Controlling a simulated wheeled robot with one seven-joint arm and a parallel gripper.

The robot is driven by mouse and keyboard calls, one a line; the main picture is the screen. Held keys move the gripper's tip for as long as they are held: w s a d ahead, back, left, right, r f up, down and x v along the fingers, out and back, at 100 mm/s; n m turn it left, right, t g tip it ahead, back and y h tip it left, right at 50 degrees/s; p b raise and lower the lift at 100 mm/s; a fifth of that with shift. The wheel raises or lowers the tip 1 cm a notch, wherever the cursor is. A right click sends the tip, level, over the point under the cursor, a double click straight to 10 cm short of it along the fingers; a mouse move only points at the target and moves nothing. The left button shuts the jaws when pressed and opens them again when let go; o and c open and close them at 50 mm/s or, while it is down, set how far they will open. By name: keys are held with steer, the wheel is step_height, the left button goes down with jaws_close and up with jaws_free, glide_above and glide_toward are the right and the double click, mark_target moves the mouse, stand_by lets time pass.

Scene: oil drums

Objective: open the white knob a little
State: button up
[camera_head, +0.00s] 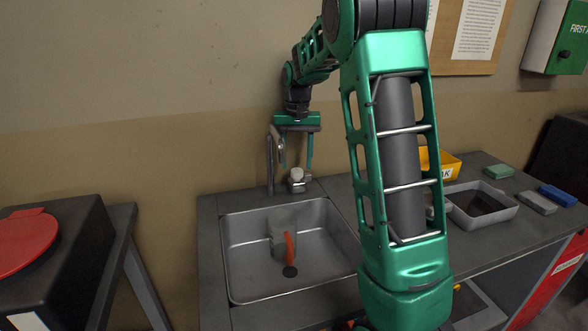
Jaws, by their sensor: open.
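The white knob (296,174) sits on a small metal valve body behind the sink's back rim, to the right of the metal faucet (270,162). My gripper (296,168) points down over it from above, with its two green fingers spread apart. The right finger is to the right of the knob; the left finger is close to the faucet and partly hard to make out. The knob shows between the fingers, near the tip level. I cannot tell whether either finger touches it.
The steel sink (240,262) holds an item with an orange part (290,248). A grey tray (510,213), a yellow bin (450,165) and several small blocks stand right on the counter. A black drum with a red lid (25,240) is at left. My arm hides part of the counter.

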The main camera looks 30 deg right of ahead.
mark_target(297, 175)
steer(key=shift+f, duration=1.4)
